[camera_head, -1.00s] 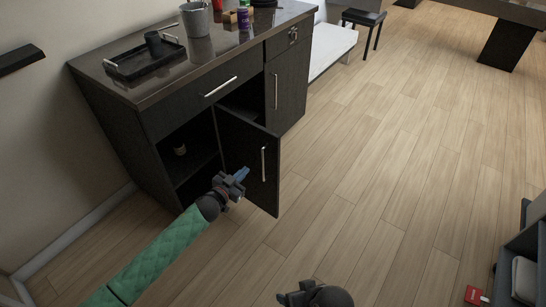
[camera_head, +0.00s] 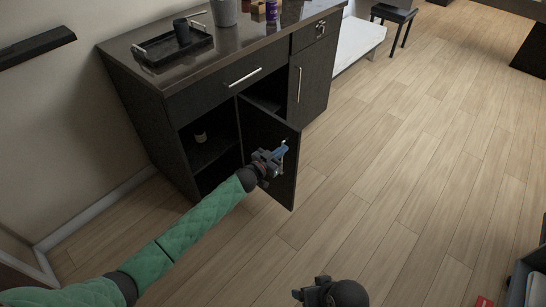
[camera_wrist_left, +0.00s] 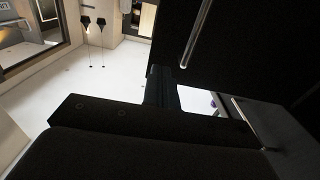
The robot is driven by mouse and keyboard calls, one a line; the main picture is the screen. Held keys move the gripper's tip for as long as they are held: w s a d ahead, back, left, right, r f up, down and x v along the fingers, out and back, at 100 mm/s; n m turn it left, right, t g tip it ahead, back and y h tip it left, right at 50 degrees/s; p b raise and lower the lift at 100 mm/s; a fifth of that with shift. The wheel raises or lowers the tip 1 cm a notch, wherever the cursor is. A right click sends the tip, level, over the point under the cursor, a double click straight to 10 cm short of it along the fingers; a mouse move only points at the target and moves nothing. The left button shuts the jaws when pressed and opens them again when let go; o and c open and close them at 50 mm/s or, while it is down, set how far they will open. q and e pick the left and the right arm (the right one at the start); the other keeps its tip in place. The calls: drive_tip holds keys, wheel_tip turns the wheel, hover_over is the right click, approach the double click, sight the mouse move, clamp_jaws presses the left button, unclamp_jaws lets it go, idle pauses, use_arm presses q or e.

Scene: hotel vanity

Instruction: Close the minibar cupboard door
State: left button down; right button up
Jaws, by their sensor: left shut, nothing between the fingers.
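The minibar cupboard door (camera_head: 262,130) is dark and stands partly open, swung out from the black cabinet (camera_head: 182,112). A dark gap into the cabinet shows behind its top edge. My left gripper (camera_head: 279,153) is shut and empty, at the door's handle-side face near its free edge. It covers part of the handle; I cannot tell whether it touches. In the left wrist view the dark door panel (camera_wrist_left: 245,45) with its silver handle (camera_wrist_left: 197,35) fills the upper right, beyond my left gripper (camera_wrist_left: 160,88). My right gripper (camera_head: 312,294) is at the bottom edge, its jaws unclear.
An open shelf bay with a small bottle (camera_head: 200,137) is left of the door. The black tray (camera_head: 172,48) and a bucket (camera_head: 225,12) stand on the cabinet top. A white bench (camera_head: 355,45) is beyond. The wooden floor (camera_head: 400,150) to the right is clear.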

sight(295, 140)
use_arm(q)
drive_tip(key=x, duration=0.3)
drive_tip(key=shift+w+d, duration=0.2)
drive_tip(key=shift+d, duration=0.05)
drive_tip(key=shift+w+d, duration=0.3)
drive_tip(key=shift+w, duration=0.1)
use_arm(e)
drive_tip(key=shift+s+d+r, duration=0.2)
drive_tip(key=shift+d+r, duration=0.2)
drive_tip(key=shift+r, duration=0.1)
use_arm(q)
drive_tip(key=shift+d, duration=0.1)
use_arm(e)
drive_tip(key=shift+f, duration=0.15)
